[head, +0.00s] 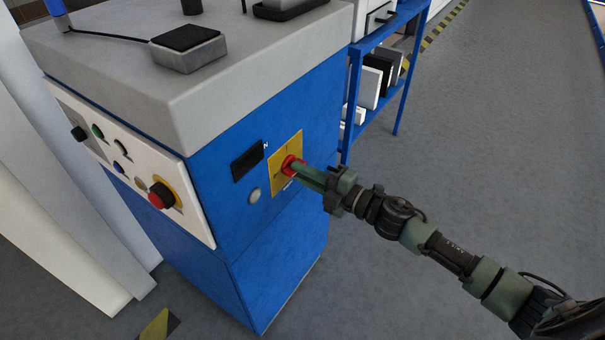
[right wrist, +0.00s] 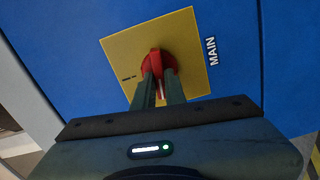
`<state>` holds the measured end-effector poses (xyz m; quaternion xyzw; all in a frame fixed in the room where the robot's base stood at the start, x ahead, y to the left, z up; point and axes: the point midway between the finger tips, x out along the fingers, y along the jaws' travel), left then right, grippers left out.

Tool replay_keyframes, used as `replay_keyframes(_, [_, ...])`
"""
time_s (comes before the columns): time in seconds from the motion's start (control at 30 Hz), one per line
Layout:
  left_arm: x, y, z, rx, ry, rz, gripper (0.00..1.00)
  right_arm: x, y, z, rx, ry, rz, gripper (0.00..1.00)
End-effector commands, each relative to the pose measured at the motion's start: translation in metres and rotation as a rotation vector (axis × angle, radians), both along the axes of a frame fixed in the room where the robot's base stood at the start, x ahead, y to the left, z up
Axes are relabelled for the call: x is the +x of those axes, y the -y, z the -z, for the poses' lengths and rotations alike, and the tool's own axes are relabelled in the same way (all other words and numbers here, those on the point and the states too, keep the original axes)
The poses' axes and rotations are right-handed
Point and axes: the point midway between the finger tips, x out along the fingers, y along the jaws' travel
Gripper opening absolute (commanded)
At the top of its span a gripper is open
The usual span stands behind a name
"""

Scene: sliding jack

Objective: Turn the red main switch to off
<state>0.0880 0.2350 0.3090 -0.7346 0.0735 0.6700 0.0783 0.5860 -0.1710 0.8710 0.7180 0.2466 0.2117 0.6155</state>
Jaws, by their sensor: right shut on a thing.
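The red main switch (head: 289,164) sits on a yellow plate (head: 281,181) on the blue side of the machine cabinet. My right gripper (head: 299,169) reaches it from the right. In the right wrist view the red switch (right wrist: 157,63) shows between and above the two fingers of my right gripper (right wrist: 159,78), which are shut on it. The yellow plate (right wrist: 190,40) carries dark marks at its left, and the word MAIN is beside it. The fingers hide part of the switch, so I cannot tell its exact setting. My left gripper is not in view.
A dark panel (head: 248,161) and a round grey button (head: 254,195) are left of the plate. A white control panel (head: 126,168) with a red knob (head: 161,195) is around the corner. A blue shelf (head: 398,92) stands behind. The floor at right is clear.

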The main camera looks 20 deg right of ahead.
Motion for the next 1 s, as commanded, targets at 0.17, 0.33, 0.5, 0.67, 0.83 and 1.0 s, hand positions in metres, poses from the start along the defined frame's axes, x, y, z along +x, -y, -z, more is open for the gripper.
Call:
replay_keyframes(0.17, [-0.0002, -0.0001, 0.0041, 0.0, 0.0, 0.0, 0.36, -0.0007, -0.0008, 0.0018, -0.071, 0.056, -0.002, 0.0])
replay_keyframes(0.33, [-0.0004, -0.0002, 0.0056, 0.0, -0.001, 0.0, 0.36, -0.0008, -0.0007, 0.002, -0.112, 0.087, -0.002, 0.0])
replay_keyframes(0.5, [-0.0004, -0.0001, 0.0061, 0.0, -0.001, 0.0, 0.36, -0.0008, -0.0007, 0.0021, -0.131, 0.101, -0.002, 0.0])
replay_keyframes(0.67, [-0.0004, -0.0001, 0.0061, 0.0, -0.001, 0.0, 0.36, -0.0009, -0.0006, 0.0021, -0.136, 0.104, -0.002, 0.0])
replay_keyframes(0.83, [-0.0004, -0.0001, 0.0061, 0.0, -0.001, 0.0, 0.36, -0.0009, -0.0007, 0.0022, -0.136, 0.104, -0.002, 0.0])
replay_keyframes(1.0, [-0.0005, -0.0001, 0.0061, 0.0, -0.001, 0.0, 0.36, -0.0009, -0.0007, 0.0023, -0.135, 0.103, -0.002, 0.34])
